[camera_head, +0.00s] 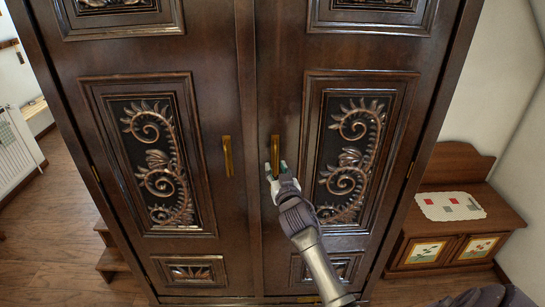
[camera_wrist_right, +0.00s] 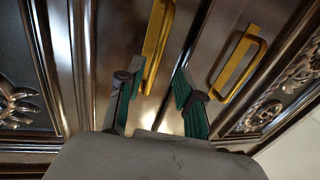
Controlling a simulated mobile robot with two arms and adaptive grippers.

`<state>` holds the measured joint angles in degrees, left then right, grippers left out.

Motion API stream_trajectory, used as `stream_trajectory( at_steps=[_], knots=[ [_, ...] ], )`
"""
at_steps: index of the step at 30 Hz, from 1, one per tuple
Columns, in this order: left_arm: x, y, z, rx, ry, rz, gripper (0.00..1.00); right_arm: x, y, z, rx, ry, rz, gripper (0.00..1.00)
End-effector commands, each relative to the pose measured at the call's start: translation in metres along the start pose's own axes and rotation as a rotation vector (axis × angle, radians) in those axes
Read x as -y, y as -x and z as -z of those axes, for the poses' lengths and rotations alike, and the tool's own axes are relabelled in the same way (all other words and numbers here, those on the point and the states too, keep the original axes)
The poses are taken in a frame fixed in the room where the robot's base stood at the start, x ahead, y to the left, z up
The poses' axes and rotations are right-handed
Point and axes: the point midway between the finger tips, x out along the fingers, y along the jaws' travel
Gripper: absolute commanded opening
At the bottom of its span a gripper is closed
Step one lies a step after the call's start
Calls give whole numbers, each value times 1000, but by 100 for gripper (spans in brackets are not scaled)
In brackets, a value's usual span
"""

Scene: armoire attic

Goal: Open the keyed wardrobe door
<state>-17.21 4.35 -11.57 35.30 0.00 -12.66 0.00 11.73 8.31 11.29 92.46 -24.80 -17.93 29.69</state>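The dark carved wardrobe has a left door (camera_head: 210,85) and a right door (camera_head: 285,70), both looking closed. Each has an upright brass handle by the middle seam: left handle (camera_head: 228,156), right handle (camera_head: 275,150). No key can be made out. My right gripper (camera_head: 275,169) is at the lower part of the right handle. In the right wrist view its green-padded fingers (camera_wrist_right: 152,92) are apart, with one brass handle (camera_wrist_right: 157,45) between and ahead of them; contact cannot be told. The other handle (camera_wrist_right: 238,65) is outside the fingers. My left gripper is not in view.
A low wooden cabinet (camera_head: 465,215) with a cloth on top stands right of the wardrobe. Wooden steps (camera_head: 112,262) are at its lower left. A white radiator (camera_head: 15,150) is at the far left. Bare wooden floor (camera_head: 60,215) shows at the left.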

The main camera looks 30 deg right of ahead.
Motion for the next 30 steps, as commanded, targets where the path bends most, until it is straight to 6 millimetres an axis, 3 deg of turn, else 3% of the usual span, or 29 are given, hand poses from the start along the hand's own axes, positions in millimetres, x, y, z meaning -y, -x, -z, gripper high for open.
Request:
stream_trajectory(
  at_steps=[3,9,21,28,30],
  knots=[
    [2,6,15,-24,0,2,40,-1,-24,3,-1,1,-1,36],
    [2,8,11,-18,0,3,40,0,-48,0,0,1,-1,36],
    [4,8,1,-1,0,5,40,0,-56,-1,0,2,0,36],
    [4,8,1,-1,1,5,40,0,-55,-1,0,2,0,0],
    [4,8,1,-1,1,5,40,0,-55,-1,0,2,0,0]
  ],
)
